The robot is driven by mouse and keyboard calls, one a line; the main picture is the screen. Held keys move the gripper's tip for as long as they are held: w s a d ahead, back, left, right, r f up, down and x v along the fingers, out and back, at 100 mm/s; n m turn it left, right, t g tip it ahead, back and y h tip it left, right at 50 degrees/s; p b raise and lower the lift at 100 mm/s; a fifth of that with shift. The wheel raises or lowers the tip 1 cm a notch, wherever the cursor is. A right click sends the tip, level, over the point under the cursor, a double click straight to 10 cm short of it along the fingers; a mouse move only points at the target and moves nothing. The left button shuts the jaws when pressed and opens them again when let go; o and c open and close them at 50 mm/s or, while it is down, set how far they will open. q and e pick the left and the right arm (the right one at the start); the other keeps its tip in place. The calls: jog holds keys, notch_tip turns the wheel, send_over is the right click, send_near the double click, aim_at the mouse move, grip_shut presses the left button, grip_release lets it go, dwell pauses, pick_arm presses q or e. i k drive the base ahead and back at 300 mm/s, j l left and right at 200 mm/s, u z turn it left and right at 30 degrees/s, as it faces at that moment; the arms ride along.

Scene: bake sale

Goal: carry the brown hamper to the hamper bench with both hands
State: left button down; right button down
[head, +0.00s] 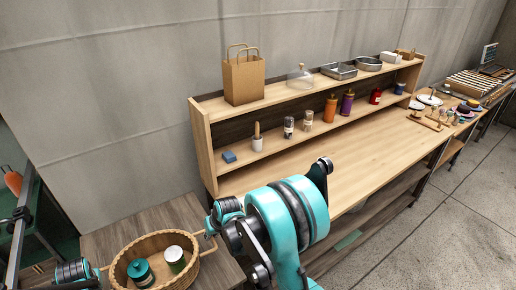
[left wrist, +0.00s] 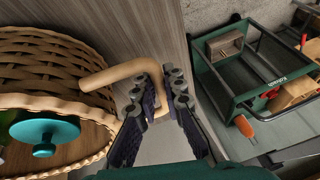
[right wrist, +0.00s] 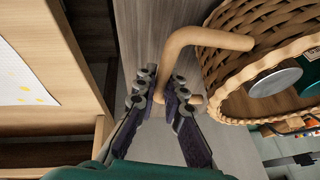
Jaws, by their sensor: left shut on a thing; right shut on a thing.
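The brown wicker hamper (head: 122,258) is at the bottom left of the head view, over a grey-brown wooden surface (head: 178,212). I cannot tell whether it touches that surface. Inside are a teal-lidded jar (head: 140,270) and a tin (head: 175,257). My left gripper (left wrist: 157,92) is shut on the hamper's handle (left wrist: 112,76) on one side. My right gripper (right wrist: 167,92) is shut on the opposite handle (right wrist: 215,38). In the head view my right arm hides part of the bench. I cannot tell which surface is the hamper bench.
A long wooden bench (head: 350,160) with a raised shelf runs to the right, holding a paper bag (head: 244,78), bottles and trays. A green-framed cart (left wrist: 262,70) with wooden boxes stands beyond my left gripper. Grey floor (head: 440,215) is open at the right.

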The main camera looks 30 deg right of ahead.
aim_at(402, 140)
jog(key=k+l+z, duration=0.15)
jog(key=k, duration=0.9)
jog(key=z, duration=2.7)
jog(key=i+j+z, duration=0.25)
jog(key=i, duration=0.2)
jog(key=i+j+z, duration=0.2)
jog(key=i+j, duration=0.5)
jog(key=i, duration=0.2)
jog(key=i+j, duration=0.55)
jog(key=i, duration=2.75)
jog(key=i+u, duration=0.4)
jog(key=i+l+u, duration=0.15)
jog(key=u, duration=0.25)
